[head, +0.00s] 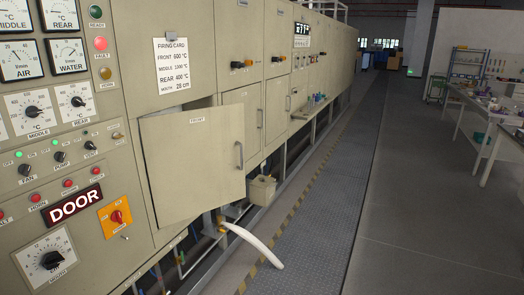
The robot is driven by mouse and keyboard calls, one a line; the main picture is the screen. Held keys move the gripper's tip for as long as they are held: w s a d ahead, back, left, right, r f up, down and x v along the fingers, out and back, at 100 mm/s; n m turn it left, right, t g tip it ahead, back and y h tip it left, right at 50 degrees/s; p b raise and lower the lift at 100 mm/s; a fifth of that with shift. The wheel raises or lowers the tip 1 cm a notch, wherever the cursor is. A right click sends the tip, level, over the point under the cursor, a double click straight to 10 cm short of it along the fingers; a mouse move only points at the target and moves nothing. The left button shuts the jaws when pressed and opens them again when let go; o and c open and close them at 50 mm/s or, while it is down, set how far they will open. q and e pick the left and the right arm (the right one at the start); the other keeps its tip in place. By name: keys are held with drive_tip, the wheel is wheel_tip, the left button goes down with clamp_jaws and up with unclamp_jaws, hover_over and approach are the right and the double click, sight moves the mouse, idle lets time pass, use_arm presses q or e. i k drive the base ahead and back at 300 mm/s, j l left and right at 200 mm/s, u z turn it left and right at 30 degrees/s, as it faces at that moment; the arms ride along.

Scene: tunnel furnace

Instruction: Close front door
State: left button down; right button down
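The front door (190,170) is a beige panel labelled FRONT on the long furnace at the left of the head view. It stands partly open, swung out from its frame, with its left edge close to the furnace. Its metal handle (239,156) is near the right edge. A grey strip of the opening shows above the door; the rest of the opening is hidden behind it. Neither of my grippers is in view.
A control panel with dials, switches and a DOOR sign (75,205) is left of the door. The grey floor (430,220) is clear; a cluttered table (470,120) stands right.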

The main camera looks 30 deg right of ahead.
sight(195, 159)
drive_tip(key=i+l+z, duration=0.1)
drive_tip(key=l, duration=0.25)
drive_tip(key=i+l, duration=0.15)
drive_tip(key=l, duration=0.2)
drive_tip(key=i+l+z, duration=0.15)
drive_tip(key=l, duration=0.2)
drive_tip(key=i+l+z, duration=0.1)
drive_tip(key=l, duration=0.25)
drive_tip(key=i+l, duration=0.15)
drive_tip(key=l, duration=0.2)
drive_tip(key=z, duration=0.05)
